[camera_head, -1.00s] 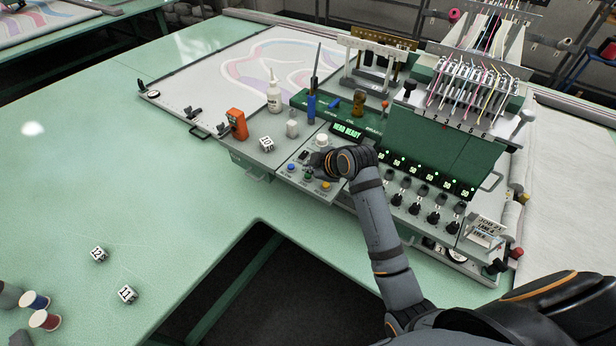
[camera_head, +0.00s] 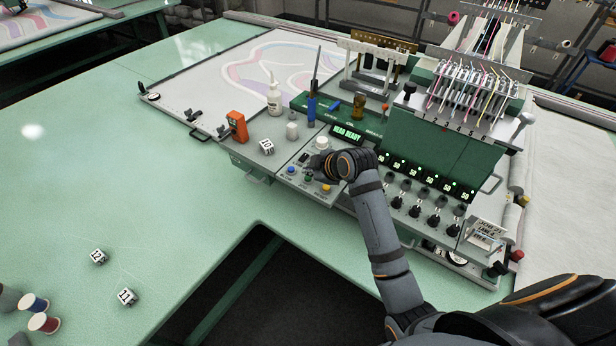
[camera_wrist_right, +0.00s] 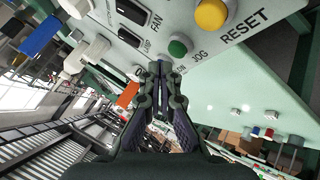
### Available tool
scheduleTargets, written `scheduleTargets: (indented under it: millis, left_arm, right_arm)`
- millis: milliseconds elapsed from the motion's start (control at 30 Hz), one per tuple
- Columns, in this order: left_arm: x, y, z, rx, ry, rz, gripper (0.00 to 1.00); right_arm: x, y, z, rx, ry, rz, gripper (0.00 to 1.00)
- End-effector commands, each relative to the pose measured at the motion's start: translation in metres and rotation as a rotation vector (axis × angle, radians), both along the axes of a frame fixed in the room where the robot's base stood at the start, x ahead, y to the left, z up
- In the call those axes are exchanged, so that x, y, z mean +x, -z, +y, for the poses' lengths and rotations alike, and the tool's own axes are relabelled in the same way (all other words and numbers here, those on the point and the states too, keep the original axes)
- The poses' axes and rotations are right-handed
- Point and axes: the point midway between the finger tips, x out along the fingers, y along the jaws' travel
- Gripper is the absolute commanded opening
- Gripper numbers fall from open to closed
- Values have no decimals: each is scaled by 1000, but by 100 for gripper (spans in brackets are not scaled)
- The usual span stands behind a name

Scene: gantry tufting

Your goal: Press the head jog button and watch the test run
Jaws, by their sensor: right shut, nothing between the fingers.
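The green button (camera_wrist_right: 178,48) marked JOG is on a grey panel in the right wrist view. The yellow button (camera_wrist_right: 211,14) marked RESET is beside it. My right gripper (camera_wrist_right: 156,68) is shut and empty, its tips close to the green button; I cannot tell whether they touch. In the head view the right gripper (camera_head: 314,169) is over the button panel, close to the green button (camera_head: 308,178). A blue button (camera_head: 291,169) is to its left. The lit display (camera_head: 347,133) reads HEAD READY. The tufting head (camera_head: 468,92) with its colored threads stands behind. My left gripper is not in view.
A white block (camera_head: 267,146) marked 10, an orange device (camera_head: 237,126) and a white bottle (camera_head: 274,95) stand left of the panel. A row of black knobs (camera_head: 427,208) is to the right. Two numbered blocks (camera_head: 127,297) and spools (camera_head: 43,322) are on the open green table.

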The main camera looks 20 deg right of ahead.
Motion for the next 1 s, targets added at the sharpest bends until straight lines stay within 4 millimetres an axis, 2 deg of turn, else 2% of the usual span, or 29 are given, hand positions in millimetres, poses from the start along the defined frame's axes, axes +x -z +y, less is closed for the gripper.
scheduleTargets:
  millis: [1000]
  left_arm:
    - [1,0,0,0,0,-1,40]
  right_arm:
    - [0,11,0,0,0,0,0]
